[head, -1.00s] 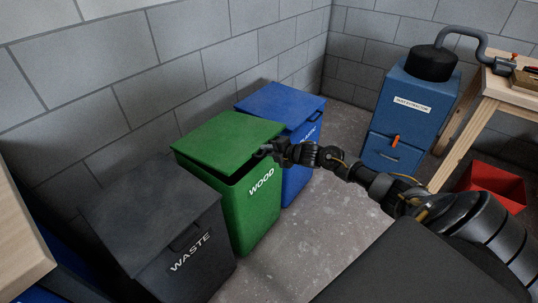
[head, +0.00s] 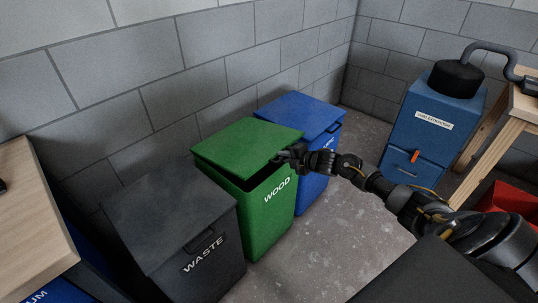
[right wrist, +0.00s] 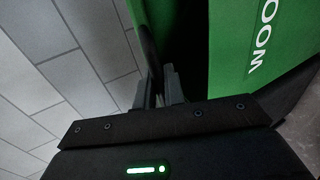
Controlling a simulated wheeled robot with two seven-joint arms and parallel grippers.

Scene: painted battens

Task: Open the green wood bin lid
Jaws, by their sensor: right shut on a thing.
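The green wood bin (head: 270,215) stands between two other bins, with white "WOOD" lettering on its front. Its green lid (head: 240,142) is tilted up a little, with a dark gap under its front edge. My right gripper (head: 287,156) is at the lid's front edge near the right corner, shut on it. In the right wrist view the fingers (right wrist: 160,88) meet the lid's edge (right wrist: 143,30), beside the dark opening and the bin's front (right wrist: 232,50). The exact grip is partly hidden. My left gripper is not in view.
A dark waste bin (head: 170,222) stands left of the green bin, and a blue bin (head: 300,112) stands right of it, both lids shut. A block wall (head: 230,50) is behind. A blue dust extractor (head: 425,135) stands at right. The floor (head: 330,225) in front is clear.

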